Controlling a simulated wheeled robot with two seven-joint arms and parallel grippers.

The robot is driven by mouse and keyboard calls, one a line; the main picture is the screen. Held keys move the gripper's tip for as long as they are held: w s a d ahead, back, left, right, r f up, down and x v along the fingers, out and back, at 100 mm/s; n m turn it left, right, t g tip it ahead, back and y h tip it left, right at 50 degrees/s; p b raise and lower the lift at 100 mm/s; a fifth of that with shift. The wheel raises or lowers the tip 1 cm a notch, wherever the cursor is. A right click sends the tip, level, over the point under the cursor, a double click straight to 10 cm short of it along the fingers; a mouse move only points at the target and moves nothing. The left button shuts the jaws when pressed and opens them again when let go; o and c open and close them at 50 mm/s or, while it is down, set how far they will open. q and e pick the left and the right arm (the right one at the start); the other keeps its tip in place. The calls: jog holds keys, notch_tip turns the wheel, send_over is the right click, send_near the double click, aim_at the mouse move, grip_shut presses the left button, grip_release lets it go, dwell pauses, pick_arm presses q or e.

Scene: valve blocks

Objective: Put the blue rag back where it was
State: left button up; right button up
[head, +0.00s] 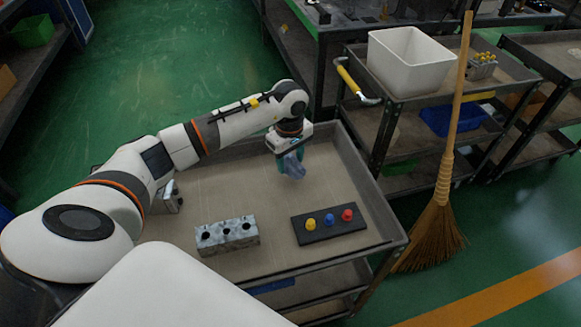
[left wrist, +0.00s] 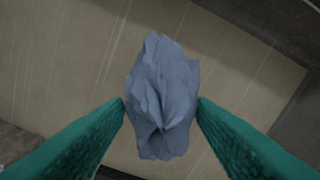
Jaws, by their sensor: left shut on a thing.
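The blue rag (head: 292,166) is crumpled and hangs from my left gripper (head: 288,151) over the back right part of the grey cart tray (head: 215,185). In the left wrist view the rag (left wrist: 162,95) sits between the two green fingertips (left wrist: 161,108), which press on it from both sides. Whether its lower end touches the tray surface I cannot tell. My right gripper is not in view.
On the tray stand a metal block (head: 228,236) with dark holes and a black board (head: 328,225) with yellow, blue and red knobs. A broom (head: 445,190) leans at the right. A second cart holds a white bin (head: 408,62). The tray's middle is clear.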

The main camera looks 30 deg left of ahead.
aim_at(290, 169)
pick_arm(q)
notch_tip(290, 169, down, 4)
jog(key=shift+d+r, duration=0.1)
jog(key=shift+f, duration=0.2)
jog(key=o, duration=0.9)
jog(key=shift+o, duration=0.2)
jog(key=shift+r, duration=0.2)
